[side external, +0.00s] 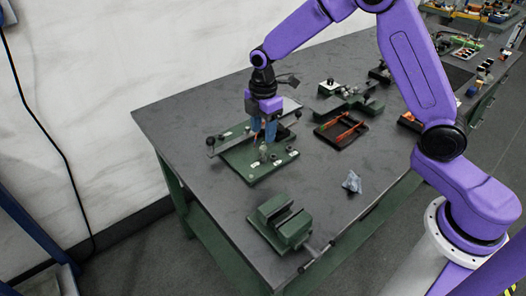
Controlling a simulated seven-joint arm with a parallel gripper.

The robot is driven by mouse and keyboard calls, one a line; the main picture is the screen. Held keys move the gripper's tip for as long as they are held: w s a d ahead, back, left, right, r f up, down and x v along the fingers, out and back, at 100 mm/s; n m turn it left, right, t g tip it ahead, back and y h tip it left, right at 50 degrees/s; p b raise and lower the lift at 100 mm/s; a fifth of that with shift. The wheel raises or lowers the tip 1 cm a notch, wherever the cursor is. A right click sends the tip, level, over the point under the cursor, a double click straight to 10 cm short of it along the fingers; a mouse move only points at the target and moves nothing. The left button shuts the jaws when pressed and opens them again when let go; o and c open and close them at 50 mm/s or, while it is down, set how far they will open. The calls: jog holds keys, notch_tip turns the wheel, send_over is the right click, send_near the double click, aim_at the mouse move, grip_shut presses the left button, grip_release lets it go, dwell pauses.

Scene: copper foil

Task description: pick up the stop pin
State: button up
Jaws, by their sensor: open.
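My gripper (264,138) points down over the green fixture plate (238,160) on the table. Its two blue fingers are apart, with the tips low over the plate. A small pale upright piece (262,151) stands on the plate just below the fingertips; it may be the stop pin, but it is too small to be sure. A small orange-copper patch shows beside the left finger. The fingers hide part of the plate, and I cannot tell whether anything lies between them.
A grey bar with dark knobs (222,140) crosses the plate. A green vise (283,222) stands at the front, with a crumpled grey-blue piece (352,182) to its right. A dark tray with orange-handled tools (341,131) lies right of the plate. The table's left side (180,112) is clear.

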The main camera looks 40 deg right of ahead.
aim_at(262, 143)
jog(key=shift+s+a+f, duration=0.1)
jog(key=shift+a+f, duration=0.1)
jog(key=shift+f, duration=1.4)
jog(key=shift+s+a+f, duration=0.1)
jog(key=shift+a+f, duration=0.1)
jog(key=shift+f, duration=1.35)
grip_shut()
